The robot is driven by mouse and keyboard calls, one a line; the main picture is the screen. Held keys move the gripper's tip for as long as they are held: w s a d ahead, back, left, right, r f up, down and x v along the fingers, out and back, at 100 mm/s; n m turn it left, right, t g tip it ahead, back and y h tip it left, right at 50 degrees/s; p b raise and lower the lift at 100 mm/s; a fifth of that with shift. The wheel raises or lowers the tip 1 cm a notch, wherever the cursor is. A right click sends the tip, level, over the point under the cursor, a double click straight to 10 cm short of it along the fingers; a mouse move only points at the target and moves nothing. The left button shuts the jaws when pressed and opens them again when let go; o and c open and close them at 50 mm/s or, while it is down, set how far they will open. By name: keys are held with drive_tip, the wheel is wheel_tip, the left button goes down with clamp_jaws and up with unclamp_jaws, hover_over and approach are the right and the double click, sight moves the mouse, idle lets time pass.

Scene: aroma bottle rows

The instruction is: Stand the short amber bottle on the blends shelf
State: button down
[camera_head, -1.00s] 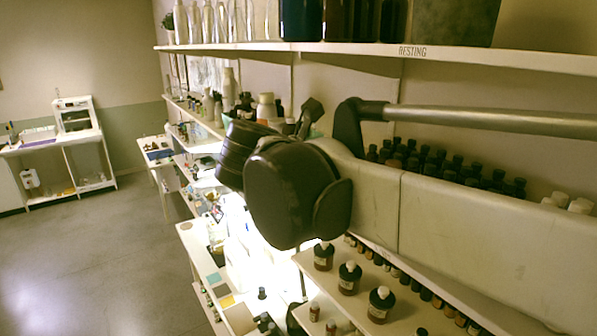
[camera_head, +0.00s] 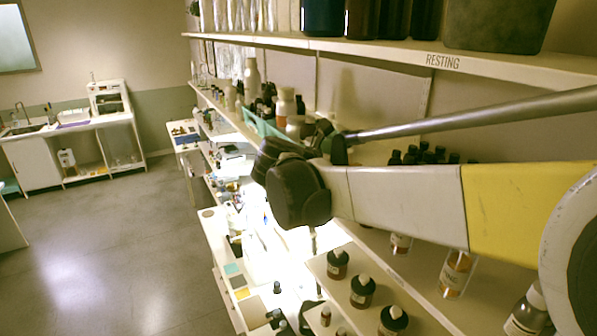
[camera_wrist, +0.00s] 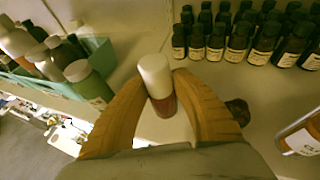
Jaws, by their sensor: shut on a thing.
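In the wrist view my gripper (camera_wrist: 158,88) has its two tan fingers closed around a small bottle with a white cap (camera_wrist: 155,74) and a reddish-brown body (camera_wrist: 165,106); it looks like the short amber bottle. The cap points up and away from the camera. A pale shelf surface (camera_wrist: 135,127) lies behind and below it; I cannot tell whether the bottle touches it. In the head view my dark wrist joints hide the fingers and the bottle. No label for the blends shelf is readable.
Rows of dark, black-capped bottles (camera_wrist: 232,42) stand at the upper right of the wrist view. A teal crate (camera_wrist: 98,55) with bottles is at left. An amber bottle (camera_wrist: 300,137) is close at right. The RESTING shelf (camera_head: 443,63) runs above my arm.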

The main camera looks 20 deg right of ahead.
drive_tip(key=shift+w+f+p, duration=0.15)
drive_tip(key=shift+f+p, duration=0.15)
drive_tip(key=shift+f, duration=0.8)
drive_tip(key=shift+w+f+p, duration=0.1)
drive_tip(key=shift+f+p, duration=0.2)
drive_tip(key=shift+f, duration=0.75)
drive_tip(key=shift+s, duration=0.1)
drive_tip(key=shift+f, duration=0.15)
drive_tip(key=c, duration=1.1)
unclamp_jaws()
